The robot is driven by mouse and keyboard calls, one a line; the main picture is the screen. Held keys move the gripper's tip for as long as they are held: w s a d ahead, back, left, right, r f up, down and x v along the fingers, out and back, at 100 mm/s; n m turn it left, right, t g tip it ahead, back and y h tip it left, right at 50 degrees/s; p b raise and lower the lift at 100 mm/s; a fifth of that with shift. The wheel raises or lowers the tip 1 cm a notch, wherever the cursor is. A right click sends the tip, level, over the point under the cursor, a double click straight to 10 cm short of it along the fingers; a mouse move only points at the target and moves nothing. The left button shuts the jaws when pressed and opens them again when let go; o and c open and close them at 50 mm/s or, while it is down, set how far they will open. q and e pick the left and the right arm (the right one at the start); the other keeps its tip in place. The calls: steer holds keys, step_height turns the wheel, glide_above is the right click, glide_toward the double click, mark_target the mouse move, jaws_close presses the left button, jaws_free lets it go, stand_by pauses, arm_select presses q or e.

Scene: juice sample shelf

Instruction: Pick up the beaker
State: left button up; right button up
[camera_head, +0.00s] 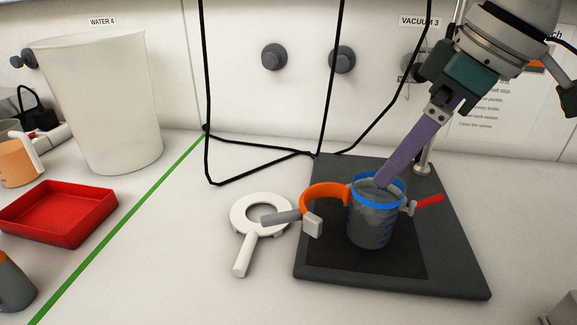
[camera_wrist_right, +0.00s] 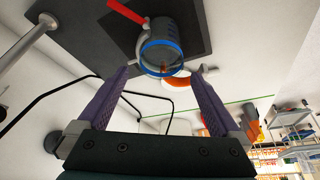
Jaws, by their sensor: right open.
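The beaker (camera_head: 370,226) is a grey, see-through cup with a blue rim. It stands upright on the dark stand base (camera_head: 455,265). An orange curved piece (camera_head: 322,192) joins its left side, and a red-tipped clamp (camera_head: 428,201) sits at its right. My right gripper (camera_head: 384,181) comes down from the upper right, its purple finger overlapping the beaker's rim in the head view. In the right wrist view, its two purple fingers are spread apart and empty, with the beaker (camera_wrist_right: 160,42) beyond the fingertips. I cannot tell whether they touch. My left gripper is not in view.
A white ring with a handle (camera_head: 243,257) lies left of the base. Black cables (camera_head: 262,140) hang and loop behind. A red tray (camera_head: 60,213) and a large white bucket (camera_head: 105,100) stand left of the green line (camera_head: 118,229). The front middle of the counter is clear.

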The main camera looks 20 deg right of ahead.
mark_target(373, 209)
steer(key=x, duration=0.4)
steer(key=shift+a+f, duration=0.2)
steer(key=shift+f, duration=0.1)
steer(key=shift+c, duration=0.2)
jaws_close()
steer(key=shift+w, duration=0.1)
